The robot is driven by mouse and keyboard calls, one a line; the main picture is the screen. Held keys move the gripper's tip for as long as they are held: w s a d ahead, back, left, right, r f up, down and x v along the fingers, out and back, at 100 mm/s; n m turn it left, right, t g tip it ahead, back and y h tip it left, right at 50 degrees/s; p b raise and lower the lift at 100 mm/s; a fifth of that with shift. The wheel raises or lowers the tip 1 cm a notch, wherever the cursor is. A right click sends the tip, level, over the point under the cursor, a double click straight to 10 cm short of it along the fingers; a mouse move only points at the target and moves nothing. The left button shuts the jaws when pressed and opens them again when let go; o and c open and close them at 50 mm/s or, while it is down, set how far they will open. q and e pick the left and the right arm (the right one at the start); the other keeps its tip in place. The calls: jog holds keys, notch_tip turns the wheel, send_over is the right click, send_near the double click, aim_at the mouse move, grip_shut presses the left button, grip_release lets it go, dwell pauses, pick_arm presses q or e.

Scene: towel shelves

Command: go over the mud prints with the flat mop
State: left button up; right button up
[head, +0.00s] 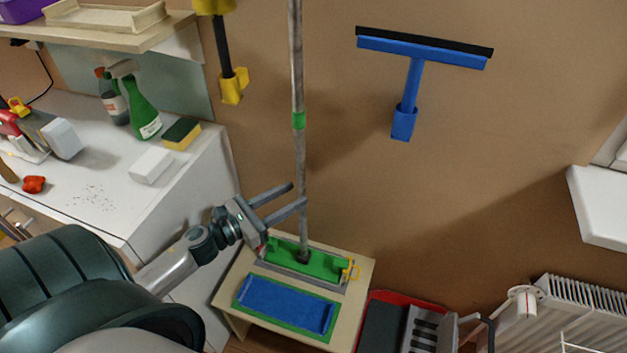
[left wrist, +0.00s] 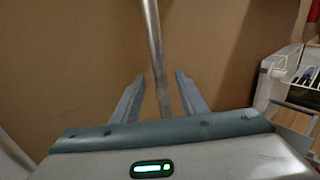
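The flat mop stands upright by the wall, with a long grey pole (head: 297,70) and a green head (head: 318,264) resting on a low wooden stand (head: 359,275). My left gripper (head: 299,194) is open at the lower part of the pole. In the left wrist view the pole (left wrist: 153,40) runs between the two spread fingers (left wrist: 157,88), with gaps on both sides. A blue pad (head: 285,303) with a green border lies in front of the mop head. No mud prints can be made out on the small bit of floor in view. My right gripper cannot be made out.
A white counter (head: 205,185) at left holds a green spray bottle (head: 142,105), a sponge (head: 182,133) and dark specks. A blue squeegee (head: 420,52) hangs on the wall. A red tray (head: 385,296) and a radiator (head: 580,310) stand right of the stand.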

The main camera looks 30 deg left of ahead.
pick_arm(q)
jog(key=p+x, duration=0.1)
jog(key=x, duration=0.7)
pick_arm(e)
jog(key=shift+w+a+r+t, duration=0.65)
jog(key=shift+a+r+t, duration=0.05)
jog(key=shift+a+r, duration=0.2)
pick_arm(q)
jog(key=shift+s+f, duration=0.1)
jog(key=shift+c, duration=0.6)
grip_shut()
jog(key=c, duration=0.7)
grip_release()
jog(key=shift+p, duration=0.3)
jog(key=shift+c, duration=0.2)
grip_shut()
pick_arm(e)
jog(key=shift+a+y, duration=0.1)
jog(key=shift+y, duration=0.2)
pick_arm(q)
jog(key=shift+r, duration=0.25)
pick_arm(e)
jog(key=shift+r, duration=0.1)
